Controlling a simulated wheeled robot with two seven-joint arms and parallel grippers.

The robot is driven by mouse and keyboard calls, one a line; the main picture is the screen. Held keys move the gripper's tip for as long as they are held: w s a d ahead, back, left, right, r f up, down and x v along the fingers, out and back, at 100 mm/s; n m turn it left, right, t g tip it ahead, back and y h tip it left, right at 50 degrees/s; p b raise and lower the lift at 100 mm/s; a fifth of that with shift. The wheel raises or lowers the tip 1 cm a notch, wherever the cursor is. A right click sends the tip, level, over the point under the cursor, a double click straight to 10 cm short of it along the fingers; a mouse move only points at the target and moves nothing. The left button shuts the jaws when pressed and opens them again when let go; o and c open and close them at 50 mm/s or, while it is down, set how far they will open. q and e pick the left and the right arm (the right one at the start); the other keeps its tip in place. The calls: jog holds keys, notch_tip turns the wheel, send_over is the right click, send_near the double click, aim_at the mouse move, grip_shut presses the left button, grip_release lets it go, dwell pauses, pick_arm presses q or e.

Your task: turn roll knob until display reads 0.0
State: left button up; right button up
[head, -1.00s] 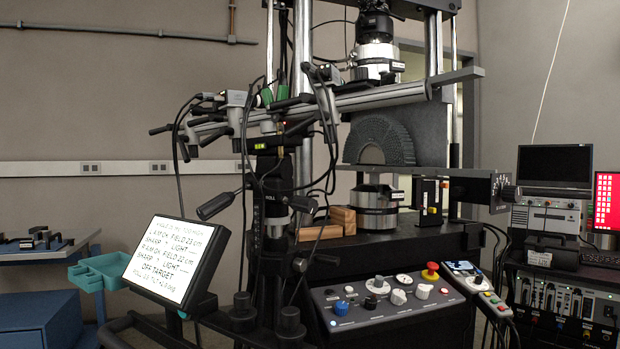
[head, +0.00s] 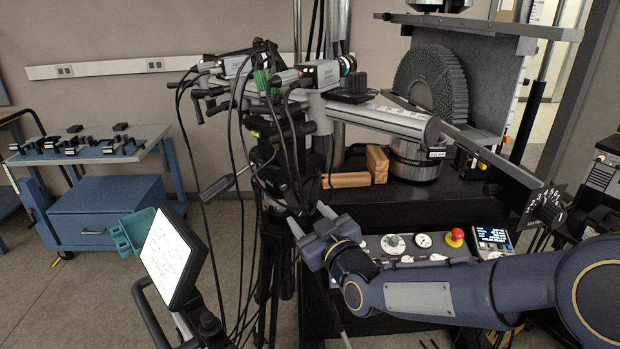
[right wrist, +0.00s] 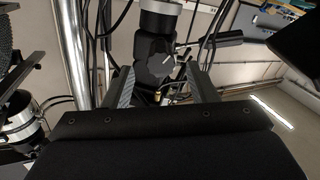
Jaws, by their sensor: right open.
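My right gripper (head: 311,218) reaches in from the right in the head view, its two fingers apart, just in front of the dark tripod head (head: 285,165) below the two grey cameras. I cannot make out the roll knob for certain in the head view. In the right wrist view, a dark knob-like part (right wrist: 158,55) below a silver cylinder shows between and beyond the open fingers (right wrist: 160,75); I cannot tell if they touch it. The tilted white display (head: 172,255) stands at lower left; its text is too small to read. My left gripper is out of view.
A control panel with a red button (head: 455,236) lies behind my right arm. Cables (head: 238,130) hang around the tripod. A teal tray (head: 135,230) sits beside the display. A blue cart (head: 105,205) stands at left.

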aim_at(293, 200)
jog(key=p+x, duration=0.2)
jog(key=x, duration=0.5)
jog(key=shift+w+a, duration=0.15)
jog(key=shift+w, duration=0.1)
jog(key=c, duration=1)
jog(key=shift+f+m+b, duration=0.2)
jog(key=shift+m+b, duration=0.1)
jog(key=shift+b, duration=0.5)
jog(key=m+b, duration=0.9)
jog(key=b, duration=0.4)
jog(key=shift+a+m+y, duration=0.1)
jog(key=shift+m+y, duration=0.2)
jog(key=shift+y, duration=0.1)
jog(key=m+b, duration=0.5)
jog(key=m, duration=0.2)
jog(key=shift+s+r+m+b, duration=0.1)
jog(key=shift+m+b, duration=0.2)
jog(key=shift+m+y+b, duration=0.3)
jog(key=shift+m+b, duration=0.1)
jog(key=shift+m, duration=0.5)
jog(key=shift+r+m, duration=0.1)
jog(key=shift+m, duration=0.2)
